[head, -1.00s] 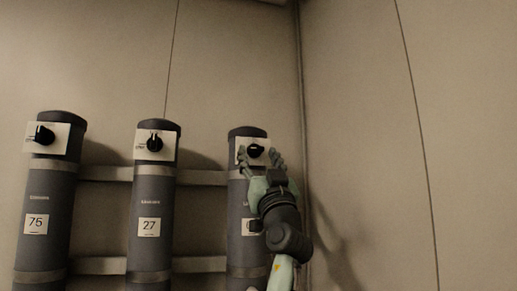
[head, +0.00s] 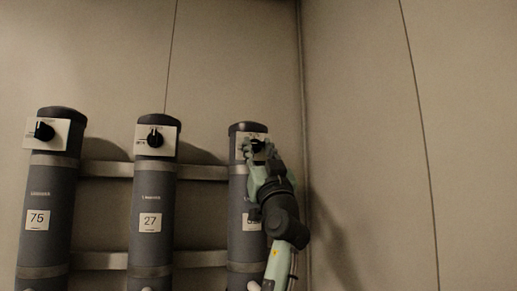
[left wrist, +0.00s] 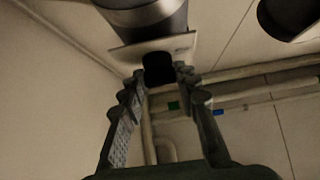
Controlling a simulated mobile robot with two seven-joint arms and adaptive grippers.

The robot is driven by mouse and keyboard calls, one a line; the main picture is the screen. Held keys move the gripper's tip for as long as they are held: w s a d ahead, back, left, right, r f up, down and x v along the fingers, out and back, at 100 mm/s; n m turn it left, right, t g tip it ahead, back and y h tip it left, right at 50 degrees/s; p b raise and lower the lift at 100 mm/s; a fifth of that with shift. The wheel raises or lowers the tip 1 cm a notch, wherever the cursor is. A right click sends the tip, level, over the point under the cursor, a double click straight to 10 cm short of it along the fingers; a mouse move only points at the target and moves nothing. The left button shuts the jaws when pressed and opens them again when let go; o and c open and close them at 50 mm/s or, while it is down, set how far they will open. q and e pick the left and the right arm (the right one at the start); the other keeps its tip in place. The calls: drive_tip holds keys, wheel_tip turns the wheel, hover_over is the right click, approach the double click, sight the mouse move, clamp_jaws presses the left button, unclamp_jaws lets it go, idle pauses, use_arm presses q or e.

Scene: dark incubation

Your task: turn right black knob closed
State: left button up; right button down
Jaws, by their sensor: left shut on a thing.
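The right black knob (head: 258,146) sits on a white plate (head: 243,137) at the top of the right grey cylinder (head: 240,190). My left gripper (head: 259,148) is shut on this knob, with its fingers on either side of it and partly covering it. In the left wrist view the dark knob (left wrist: 158,68) shows between the two fingertips of my left gripper (left wrist: 159,76), in front of the pale plate (left wrist: 180,44). The knob's pointer direction is hidden. My right gripper is not in view.
The middle cylinder labelled 27 has a black knob (head: 155,138), and the left cylinder labelled 75 has another (head: 44,131). Horizontal rails (head: 104,169) run behind the cylinders. A wall corner (head: 303,110) stands close to the right of my arm.

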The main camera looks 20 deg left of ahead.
use_arm(q)
drive_tip(key=shift+m+h, duration=0.3)
drive_tip(key=shift+m, duration=0.3)
drive_tip(key=m+t+h, duration=0.1)
drive_tip(key=m+h, duration=0.2)
drive_tip(key=m+t+h, duration=0.1)
drive_tip(key=m+h, duration=0.2)
drive_tip(key=m+t+h, duration=0.1)
drive_tip(key=m+h, duration=0.2)
drive_tip(key=shift+s+a+m, duration=0.15)
drive_tip(key=shift+a+m, duration=0.1)
drive_tip(key=shift+m, duration=0.05)
drive_tip(key=m+h, duration=0.3)
drive_tip(key=m+g+h, duration=0.1)
drive_tip(key=m+h, duration=0.1)
drive_tip(key=m, duration=0.2)
drive_tip(key=shift+s+a+r+m+h, duration=0.1)
drive_tip(key=shift+a+r+m+h, duration=0.1)
drive_tip(key=shift+m+h, duration=0.15)
drive_tip(key=m+g+h, duration=0.1)
drive_tip(key=m, duration=0.1)
drive_tip(key=m+g+h, duration=0.2)
drive_tip(key=m, duration=0.1)
drive_tip(key=shift+a+r+g, duration=0.1)
drive_tip(key=shift+r+g, duration=0.1)
drive_tip(key=shift+g, duration=0.1)
drive_tip(key=shift+r+m+g, duration=0.15)
drive_tip(key=shift+m+g, duration=1.35)
drive_tip(key=shift+m, duration=0.15)
